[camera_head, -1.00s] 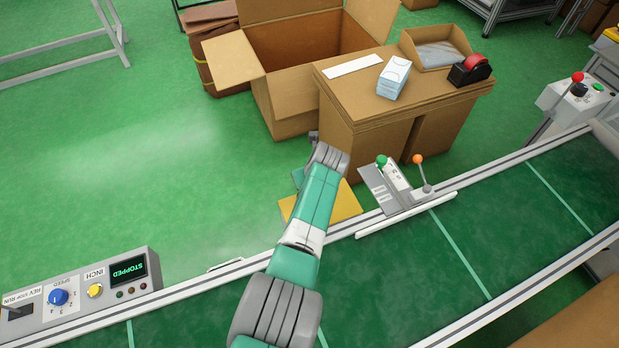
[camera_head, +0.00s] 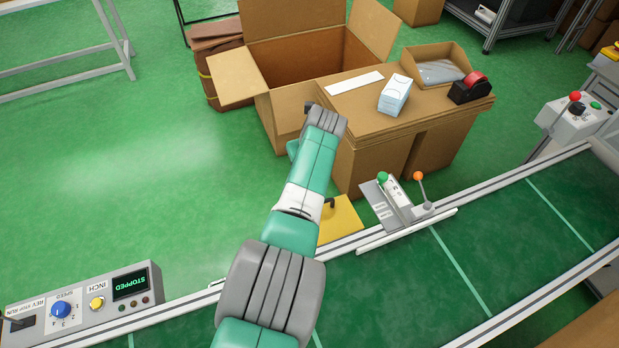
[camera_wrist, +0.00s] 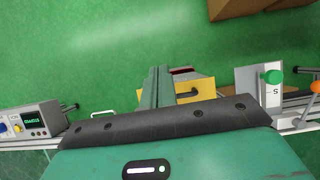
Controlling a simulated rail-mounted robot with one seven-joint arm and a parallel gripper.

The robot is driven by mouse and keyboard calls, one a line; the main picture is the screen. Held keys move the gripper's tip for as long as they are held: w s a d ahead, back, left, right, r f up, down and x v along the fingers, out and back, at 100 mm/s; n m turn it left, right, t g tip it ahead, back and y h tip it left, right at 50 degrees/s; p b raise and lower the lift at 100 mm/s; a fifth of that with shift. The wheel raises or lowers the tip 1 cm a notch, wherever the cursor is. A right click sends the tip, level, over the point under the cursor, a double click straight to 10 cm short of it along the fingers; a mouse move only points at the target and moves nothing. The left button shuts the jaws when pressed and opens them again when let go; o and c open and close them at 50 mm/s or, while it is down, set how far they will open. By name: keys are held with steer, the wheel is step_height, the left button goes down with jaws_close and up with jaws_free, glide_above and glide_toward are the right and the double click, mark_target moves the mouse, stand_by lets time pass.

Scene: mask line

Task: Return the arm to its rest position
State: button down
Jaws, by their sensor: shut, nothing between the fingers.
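In the wrist view my gripper (camera_wrist: 158,72) shows as two teal fingers side by side, shut and empty, beyond a black padded edge. They point over the green floor, beside a yellow plate (camera_wrist: 203,88) with a dark handle. This yellow plate also shows in the head view (camera_head: 343,222), partly behind my arm.
A control box (camera_head: 85,300) reading STOPPED is at lower left. A lever fixture (camera_head: 395,205) stands on the rail of the green conveyor (camera_head: 530,235). An open carton (camera_head: 235,78) and a cardboard stack (camera_head: 385,120) with a white box (camera_head: 395,95) and tape dispenser (camera_head: 470,88) stand beyond.

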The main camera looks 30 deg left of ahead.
steer(key=shift+w+a+r, duration=0.1)
steer(key=shift+a+r, duration=0.05)
steer(key=shift+r, duration=0.2)
